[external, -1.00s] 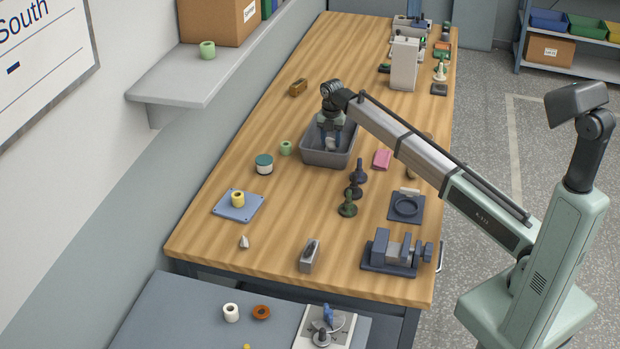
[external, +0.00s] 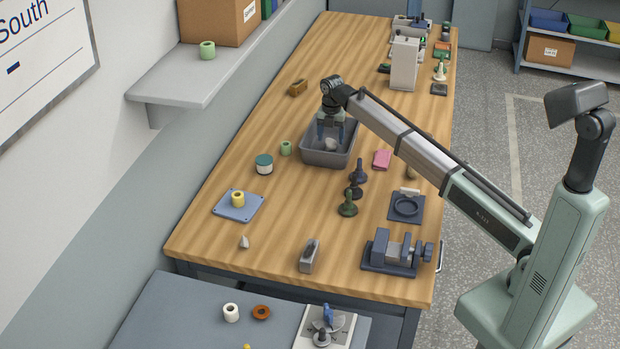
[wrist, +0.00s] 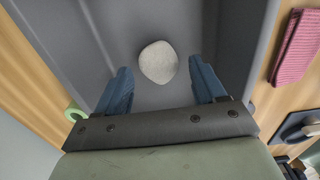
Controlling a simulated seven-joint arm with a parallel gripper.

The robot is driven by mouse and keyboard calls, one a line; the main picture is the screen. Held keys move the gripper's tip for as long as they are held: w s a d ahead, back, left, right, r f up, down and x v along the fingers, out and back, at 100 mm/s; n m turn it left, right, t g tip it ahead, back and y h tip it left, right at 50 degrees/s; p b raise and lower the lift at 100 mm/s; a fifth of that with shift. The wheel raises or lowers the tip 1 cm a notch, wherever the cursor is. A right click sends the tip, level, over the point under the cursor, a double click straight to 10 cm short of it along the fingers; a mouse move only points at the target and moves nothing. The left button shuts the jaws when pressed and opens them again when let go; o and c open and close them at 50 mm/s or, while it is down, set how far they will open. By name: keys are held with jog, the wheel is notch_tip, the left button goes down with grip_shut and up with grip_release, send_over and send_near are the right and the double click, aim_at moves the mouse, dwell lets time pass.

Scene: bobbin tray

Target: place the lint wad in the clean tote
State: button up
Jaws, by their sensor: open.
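The lint wad (wrist: 158,62) is a pale grey, rounded lump. In the wrist view it lies inside the grey tote, ahead of and between my fingertips, and touches neither finger. It also shows in the external view (external: 331,144). The tote (external: 328,159) is a grey open bin on the wooden bench, and its floor and walls fill most of the wrist view (wrist: 215,25). My gripper (wrist: 160,85) is open and empty, with its two blue fingers spread. In the external view my gripper (external: 331,131) is over the tote, pointing down.
A green bobbin (external: 286,147) and a teal-lidded jar (external: 264,164) stand left of the tote. A pink cloth (external: 381,159) and dark spindle-like pieces (external: 359,171) are to its right and front. The bench left of the tote's far end is mostly clear.

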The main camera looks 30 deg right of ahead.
aim_at(331, 141)
notch_tip(331, 141, up, 11)
jog(key=shift+f, duration=0.2)
